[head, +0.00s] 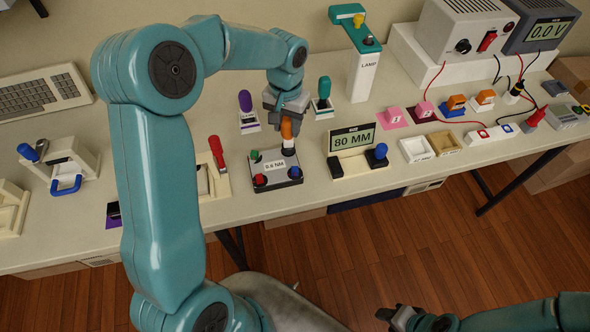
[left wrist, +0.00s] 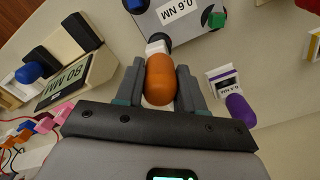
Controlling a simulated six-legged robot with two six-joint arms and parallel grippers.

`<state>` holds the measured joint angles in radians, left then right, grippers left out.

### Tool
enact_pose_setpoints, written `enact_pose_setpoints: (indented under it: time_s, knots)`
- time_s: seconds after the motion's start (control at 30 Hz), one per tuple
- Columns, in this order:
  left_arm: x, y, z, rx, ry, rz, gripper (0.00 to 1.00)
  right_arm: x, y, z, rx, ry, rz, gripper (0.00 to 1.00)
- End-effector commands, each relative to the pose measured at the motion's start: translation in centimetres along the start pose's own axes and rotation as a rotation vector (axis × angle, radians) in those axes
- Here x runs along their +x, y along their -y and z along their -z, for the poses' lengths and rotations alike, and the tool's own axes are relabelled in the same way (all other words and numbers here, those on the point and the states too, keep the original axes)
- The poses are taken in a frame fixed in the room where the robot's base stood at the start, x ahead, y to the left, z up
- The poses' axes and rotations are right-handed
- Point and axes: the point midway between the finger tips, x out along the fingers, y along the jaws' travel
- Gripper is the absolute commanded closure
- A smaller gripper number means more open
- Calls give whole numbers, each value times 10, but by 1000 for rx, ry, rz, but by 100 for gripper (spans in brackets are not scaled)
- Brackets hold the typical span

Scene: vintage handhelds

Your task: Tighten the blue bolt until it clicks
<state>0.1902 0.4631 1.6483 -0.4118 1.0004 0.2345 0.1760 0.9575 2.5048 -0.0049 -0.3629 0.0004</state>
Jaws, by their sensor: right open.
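A grey box marked 0.6 NM (head: 276,170) stands on the bench in the head view. The blue bolt (head: 294,172) is at its front right corner; a blue cap also shows in the left wrist view (left wrist: 135,5). An orange-handled driver (head: 287,130) stands at the box's back right corner, its handle also large in the left wrist view (left wrist: 160,78). My left gripper (head: 288,112) is at the handle, with a finger on either side; whether they press on it is unclear. My right gripper (head: 388,313) is open and empty, low in front of the bench.
Red (head: 260,179) and green (head: 254,155) bolts share the box. Purple (head: 245,101) and teal (head: 324,87) drivers stand behind it. An 80 MM display (head: 352,138) with a blue knob (head: 380,151) is close at right. A red-handled fixture (head: 217,150) is at left.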

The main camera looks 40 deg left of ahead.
Motion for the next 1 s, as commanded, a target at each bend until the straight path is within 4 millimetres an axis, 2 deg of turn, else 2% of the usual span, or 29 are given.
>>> enact_pose_setpoints:
  time_s: [0.03, 0.07, 0.27, 1.0]
  knots:
    - [0, 0, 0, 0, 1, 0, 91, 0, 0, 0, 0, 0, 0, 57]
    - [0, 0, 0, 0, 1, 0, 100, 0, 0, 0, 0, 0, 0, 57]
    - [-3, 0, 0, 0, -1, 0, 100, -2, 1, 0, 0, 0, 0, 57]
    - [-51, 0, 0, 0, -1, 0, 100, -36, 13, -1, 0, 0, 0, 57]
